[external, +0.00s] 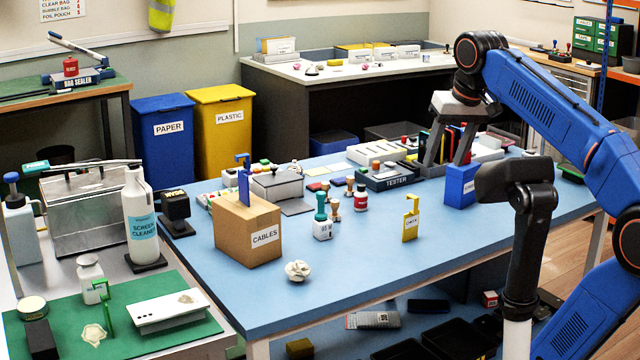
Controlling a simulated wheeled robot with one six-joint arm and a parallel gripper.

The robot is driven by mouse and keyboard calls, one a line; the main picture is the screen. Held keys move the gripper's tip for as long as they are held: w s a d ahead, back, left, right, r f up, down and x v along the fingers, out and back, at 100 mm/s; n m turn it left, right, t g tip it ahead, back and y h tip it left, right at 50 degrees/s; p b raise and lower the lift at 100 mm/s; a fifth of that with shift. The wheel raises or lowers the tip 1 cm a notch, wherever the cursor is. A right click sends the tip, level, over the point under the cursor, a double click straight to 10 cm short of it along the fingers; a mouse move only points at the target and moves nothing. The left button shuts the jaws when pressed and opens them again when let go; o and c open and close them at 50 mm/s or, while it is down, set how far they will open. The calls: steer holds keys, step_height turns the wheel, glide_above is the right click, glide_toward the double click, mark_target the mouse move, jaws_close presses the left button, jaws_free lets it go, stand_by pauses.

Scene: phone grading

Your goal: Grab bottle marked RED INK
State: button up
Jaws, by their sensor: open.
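A small red bottle with a pale label (361,198) stands upright on the blue table, right of several stamps. Its lettering is too small to read for sure. Another small red labelled item with a dark top (70,67) stands on the bag sealer at the far left; its lettering is also unclear. My gripper (449,158) is at the table's right side, fingers pointing down and apart, with nothing visibly held. It is well to the right of the red bottle on the table. Coloured items show behind and between the fingers.
Stamps (321,215) stand close left of the table's red bottle. The tester box (388,180) is behind it. A yellow tag stand (411,220) and blue box (461,186) lie to the right, the cables box (247,230) to the left. The table's front middle is mostly clear.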

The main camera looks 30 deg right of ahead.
steer(key=w+r+m+g, duration=0.1)
steer(key=w+r+m, duration=0.25)
steer(key=w, duration=0.65)
steer(key=m+g, duration=0.3)
steer(key=m, duration=0.9)
glide_above(360, 190)
steer(key=w, duration=0.1)
step_height(360, 190, down, 7)
step_height(360, 190, down, 17)
steer(key=shift+d, duration=0.15)
steer(key=shift+s+d+f, duration=0.1)
steer(key=shift+f, duration=1.2)
steer(key=shift+d+f, duration=0.1)
steer(key=shift+f, duration=1.2)
steer(key=c, duration=1.1)
steer(key=shift+r, duration=0.1)
